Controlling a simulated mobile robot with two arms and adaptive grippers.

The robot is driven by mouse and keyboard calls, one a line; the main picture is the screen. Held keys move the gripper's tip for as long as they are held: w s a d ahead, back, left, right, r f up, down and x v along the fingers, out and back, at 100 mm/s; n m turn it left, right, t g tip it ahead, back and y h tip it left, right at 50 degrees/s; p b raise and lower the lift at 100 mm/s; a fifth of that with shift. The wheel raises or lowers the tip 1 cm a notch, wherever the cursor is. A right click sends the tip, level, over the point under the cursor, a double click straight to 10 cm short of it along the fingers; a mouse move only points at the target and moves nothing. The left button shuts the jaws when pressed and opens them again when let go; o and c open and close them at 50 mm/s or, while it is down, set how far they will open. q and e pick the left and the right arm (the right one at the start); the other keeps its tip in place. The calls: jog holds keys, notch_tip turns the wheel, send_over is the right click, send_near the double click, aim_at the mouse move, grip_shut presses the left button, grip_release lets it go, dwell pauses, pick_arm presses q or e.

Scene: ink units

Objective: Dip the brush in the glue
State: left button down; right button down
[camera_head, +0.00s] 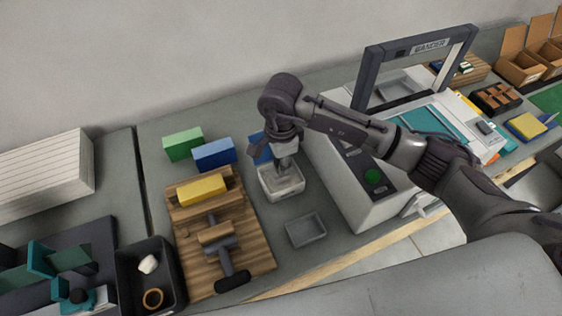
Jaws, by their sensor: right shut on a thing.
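My right gripper (285,153) points down over a small pale open-topped container (288,193), which looks like the glue pot. The gripper is shut on a slim thing, which I take to be the brush; it is mostly hidden by the fingers. Its lower end is at or inside the container's opening, and I cannot tell whether it touches the glue. My left gripper is not in view.
A wooden board (188,259) with a yellow block and a clamp-like tool lies left of the container. Green (183,144) and blue (214,154) blocks stand behind it. An empty grey tray (306,230) is in front. A large white machine (352,194) stands close on the right.

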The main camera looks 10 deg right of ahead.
jog(key=shift+r+p, duration=1.35)
jog(key=shift+r, duration=2.1)
